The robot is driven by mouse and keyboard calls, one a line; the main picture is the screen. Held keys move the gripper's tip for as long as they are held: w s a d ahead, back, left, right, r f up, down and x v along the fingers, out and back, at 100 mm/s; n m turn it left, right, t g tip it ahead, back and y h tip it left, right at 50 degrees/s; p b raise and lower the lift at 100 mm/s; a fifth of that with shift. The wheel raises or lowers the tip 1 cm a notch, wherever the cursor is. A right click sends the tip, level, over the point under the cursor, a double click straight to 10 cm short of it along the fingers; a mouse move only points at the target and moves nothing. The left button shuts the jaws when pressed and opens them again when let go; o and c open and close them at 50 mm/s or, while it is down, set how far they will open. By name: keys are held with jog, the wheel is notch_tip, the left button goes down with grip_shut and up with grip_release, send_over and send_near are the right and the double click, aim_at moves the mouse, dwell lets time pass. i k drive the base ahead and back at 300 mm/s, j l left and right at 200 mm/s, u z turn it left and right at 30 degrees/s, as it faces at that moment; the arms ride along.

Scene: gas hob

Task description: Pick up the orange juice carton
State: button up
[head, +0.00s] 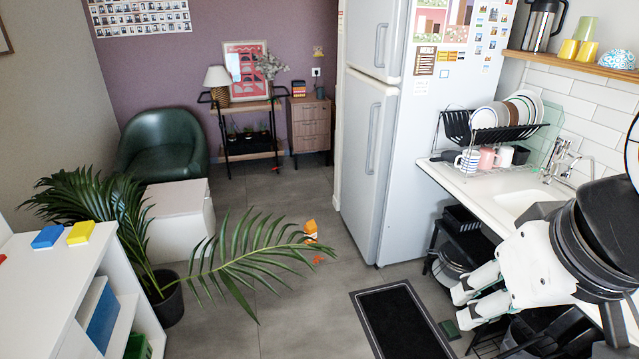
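A small orange and white object (310,231), which looks like the orange juice carton, stands on the grey floor in the middle of the head view. It is beyond the tip of a palm leaf and left of the fridge's foot. It is too small for me to read any label. My gripper (461,306) is at the lower right, in front of the counter and well away from the carton. Its two white fingers point left and stand apart, with nothing seen held between them.
A potted palm (168,300) spreads leaves across the floor near the carton. A white fridge (365,150) stands to its right. A dark mat (402,325) lies nearer. Small red-orange bits (318,259) lie on the floor. A white shelf unit (60,285) fills the lower left.

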aim_at(310, 228)
jog(key=u, duration=0.2)
jog(key=i+j, duration=0.1)
jog(key=i, duration=0.4)
jog(key=i+j+z, duration=0.1)
jog(key=i, duration=0.35)
jog(key=i+j, duration=0.15)
jog(key=i, duration=0.35)
jog(key=i+j+z, duration=0.1)
jog(key=i, duration=0.4)
jog(key=i+j, duration=0.25)
jog(key=i, duration=0.2)
jog(key=i+j+z, duration=0.1)
jog(key=i, duration=0.4)
jog(key=i+j, duration=0.3)
jog(key=i, duration=0.15)
jog(key=i+j, duration=0.25)
jog(key=i, duration=0.2)
jog(key=l+z, duration=0.05)
